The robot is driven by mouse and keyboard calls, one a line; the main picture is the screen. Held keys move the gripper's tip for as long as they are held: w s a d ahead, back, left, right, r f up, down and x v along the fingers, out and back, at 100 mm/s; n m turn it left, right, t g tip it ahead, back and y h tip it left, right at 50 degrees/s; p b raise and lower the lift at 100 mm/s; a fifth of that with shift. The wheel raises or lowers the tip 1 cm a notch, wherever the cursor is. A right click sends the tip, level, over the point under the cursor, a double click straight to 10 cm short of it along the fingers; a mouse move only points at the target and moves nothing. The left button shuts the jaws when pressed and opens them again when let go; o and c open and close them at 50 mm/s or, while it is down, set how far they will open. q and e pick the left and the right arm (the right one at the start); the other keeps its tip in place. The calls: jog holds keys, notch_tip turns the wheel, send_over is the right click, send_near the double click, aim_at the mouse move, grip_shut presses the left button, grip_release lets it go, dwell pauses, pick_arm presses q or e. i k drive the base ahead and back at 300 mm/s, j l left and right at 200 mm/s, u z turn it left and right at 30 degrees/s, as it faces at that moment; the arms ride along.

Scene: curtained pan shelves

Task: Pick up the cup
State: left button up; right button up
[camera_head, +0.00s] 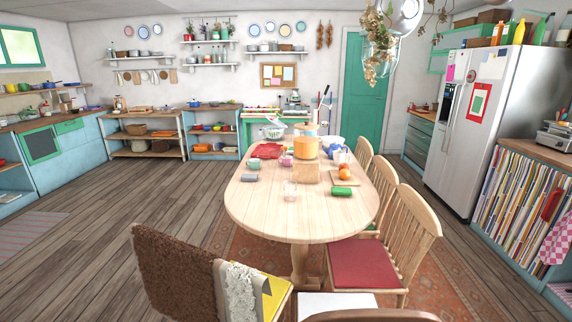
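A small pink cup or bowl (286,160) is farther back on the same table. A white jug or mug (341,157) stands at the right, behind some orange fruit. I cannot tell which of these is the task's cup. Neither of my grippers shows in this view.
An orange pot (306,148) on a wooden block, a green item (341,191) and a grey item (249,178) share the table. Chairs line the right side; a brown-backed chair (175,265) is at the near left. Wooden floor (130,215) is open on the left.

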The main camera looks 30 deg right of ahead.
aim_at(287, 162)
jog(key=i+j+u, duration=0.95)
jog(key=i+u, duration=0.3)
jog(key=i, duration=0.2)
jog(key=i+z, duration=0.3)
jog(key=i, duration=0.25)
jog(key=i+j+z, duration=0.1)
jog(key=i+z, duration=0.15)
jog(key=i, duration=0.3)
jog(key=i+j+z, duration=0.3)
jog(key=i, duration=0.2)
jog(key=l, duration=0.1)
